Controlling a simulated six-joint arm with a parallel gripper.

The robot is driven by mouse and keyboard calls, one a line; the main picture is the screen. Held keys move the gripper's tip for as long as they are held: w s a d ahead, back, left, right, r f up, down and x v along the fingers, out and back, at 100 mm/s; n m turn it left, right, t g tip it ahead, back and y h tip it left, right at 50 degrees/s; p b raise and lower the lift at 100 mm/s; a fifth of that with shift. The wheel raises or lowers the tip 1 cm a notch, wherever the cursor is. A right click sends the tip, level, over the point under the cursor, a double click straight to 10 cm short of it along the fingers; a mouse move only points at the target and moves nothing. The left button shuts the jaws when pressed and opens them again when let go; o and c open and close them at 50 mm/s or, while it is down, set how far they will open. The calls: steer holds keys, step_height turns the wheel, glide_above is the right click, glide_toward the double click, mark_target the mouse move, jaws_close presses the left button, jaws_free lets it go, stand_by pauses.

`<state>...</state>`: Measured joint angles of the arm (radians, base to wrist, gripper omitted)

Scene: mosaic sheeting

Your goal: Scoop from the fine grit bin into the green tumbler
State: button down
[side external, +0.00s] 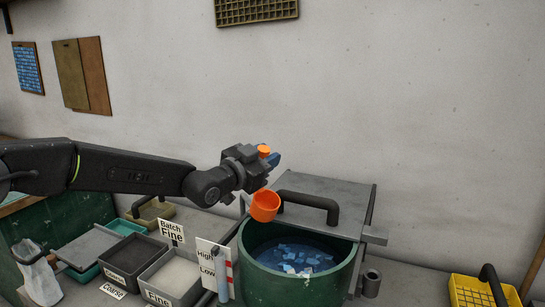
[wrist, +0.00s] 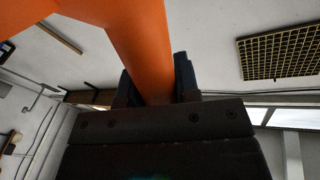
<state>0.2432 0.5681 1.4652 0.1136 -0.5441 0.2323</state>
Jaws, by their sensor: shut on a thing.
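My gripper (side external: 262,159) is shut on the handle of an orange scoop (side external: 265,206). In the wrist view the orange handle (wrist: 141,45) runs up from between the fingers (wrist: 157,88). The scoop's cup hangs below my gripper, above the left back part of the green tumbler (side external: 297,290) in the picture. I cannot tell what the cup holds. The tumbler is open at the top and holds blue and pale pieces in bluish liquid. The fine grit bin (side external: 150,289), labelled "Fine", stands left of the tumbler with pale grit in it.
A grey lid (side external: 335,195) with a black handle is behind the tumbler's opening. A dark-grit coarse bin (side external: 133,262) stands left of the fine bin. A "Batch Fine" sign (side external: 171,231) and a High/Low gauge (side external: 214,265) stand near. A yellow crate (side external: 470,292) is at right.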

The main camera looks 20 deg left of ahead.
steer(key=shift+w+a+f+n, duration=0.2)
steer(key=shift+a+n, duration=0.15)
steer(key=shift+n, duration=0.1)
steer(key=shift+w+a+f+n, duration=0.15)
steer(key=shift+a+f+n, duration=0.05)
steer(key=shift+a+n, duration=0.2)
steer(key=shift+d+r, duration=0.1)
steer(key=shift+r, duration=2.45)
steer(key=shift+s+f, duration=0.1)
